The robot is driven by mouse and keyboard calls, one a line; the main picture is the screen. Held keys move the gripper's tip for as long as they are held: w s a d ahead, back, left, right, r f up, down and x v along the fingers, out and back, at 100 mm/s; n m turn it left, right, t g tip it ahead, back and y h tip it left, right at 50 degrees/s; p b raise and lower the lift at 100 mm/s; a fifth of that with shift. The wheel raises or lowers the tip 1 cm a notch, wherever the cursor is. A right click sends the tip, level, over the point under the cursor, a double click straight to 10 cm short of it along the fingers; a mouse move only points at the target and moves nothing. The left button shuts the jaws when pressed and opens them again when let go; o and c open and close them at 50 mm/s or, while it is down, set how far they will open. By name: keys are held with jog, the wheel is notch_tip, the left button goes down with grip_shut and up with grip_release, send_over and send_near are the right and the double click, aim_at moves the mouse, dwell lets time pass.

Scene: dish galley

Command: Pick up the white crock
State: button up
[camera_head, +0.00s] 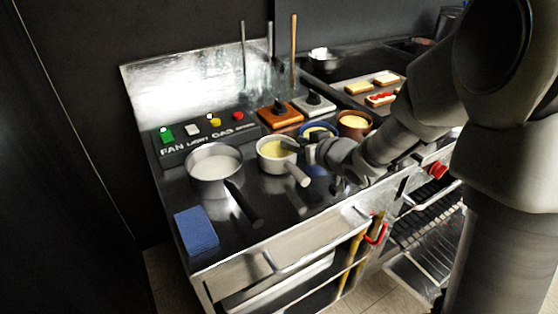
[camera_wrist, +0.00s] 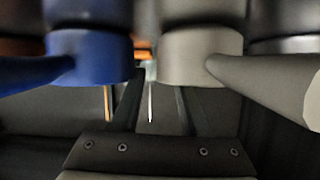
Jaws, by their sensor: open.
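The white crock (camera_head: 264,163) stands on the dark counter, with yellow contents and a pale handle pointing toward the front right. In the wrist view the white crock (camera_wrist: 203,62) fills the upper right, its handle reaching right. My gripper (camera_head: 296,147) is at the crock's right side, close to its rim. In the wrist view my gripper (camera_wrist: 160,88) is open, with its fingers pointing up the picture toward the gap between the white crock and a blue crock (camera_wrist: 92,58). I cannot tell whether a finger touches the white crock.
The blue crock (camera_head: 332,129) stands just right, partly behind my wrist. A brown crock (camera_head: 353,133) is farther right. A switch panel (camera_head: 205,140) is behind.

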grip_shut()
dwell(1.4)
